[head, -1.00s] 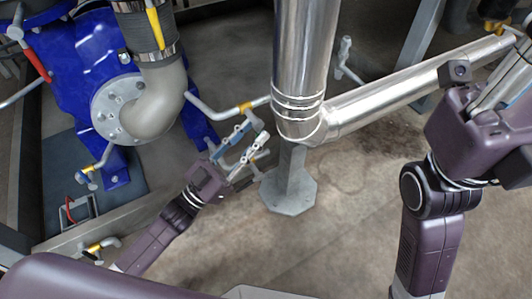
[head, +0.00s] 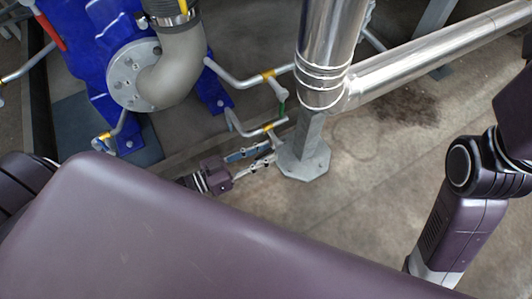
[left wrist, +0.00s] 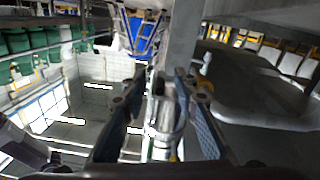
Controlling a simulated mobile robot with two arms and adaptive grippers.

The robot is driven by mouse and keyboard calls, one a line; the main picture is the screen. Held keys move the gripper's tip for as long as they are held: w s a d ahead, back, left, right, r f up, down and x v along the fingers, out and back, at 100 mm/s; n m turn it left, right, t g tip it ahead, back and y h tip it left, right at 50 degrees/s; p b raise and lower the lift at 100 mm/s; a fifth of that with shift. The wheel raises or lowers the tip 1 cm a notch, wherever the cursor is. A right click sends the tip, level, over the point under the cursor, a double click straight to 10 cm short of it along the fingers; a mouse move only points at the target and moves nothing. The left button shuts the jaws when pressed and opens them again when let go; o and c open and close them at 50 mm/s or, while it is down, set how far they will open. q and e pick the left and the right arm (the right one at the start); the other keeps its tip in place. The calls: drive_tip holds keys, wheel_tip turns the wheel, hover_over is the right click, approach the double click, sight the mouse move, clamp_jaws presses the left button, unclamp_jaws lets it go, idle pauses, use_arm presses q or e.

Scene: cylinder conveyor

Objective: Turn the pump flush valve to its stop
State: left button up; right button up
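The blue pump (head: 85,55) stands at the upper left in the head view, with a grey flange and curved pipe. Thin grey pipes with yellow bands run from it; one carries a small grey valve with a green part (head: 281,107). I cannot tell for certain which fitting is the flush valve. My left gripper (head: 272,152) is low, just below the lower banded pipe (head: 249,131), beside the post foot. Its two fingers are apart. In the left wrist view, a pale pipe-like fitting (left wrist: 163,127) shows between the open fingers (left wrist: 160,88); contact is unclear. My right gripper is out of view.
A thick shiny pipe (head: 331,40) comes down to a grey post on a floor plate (head: 304,160), right of my left gripper. A shiny branch pipe (head: 440,55) runs to the upper right.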

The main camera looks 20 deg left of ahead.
use_arm(q)
drive_tip(key=shift+w+d, duration=0.25)
clamp_jaws()
idle(0.3)
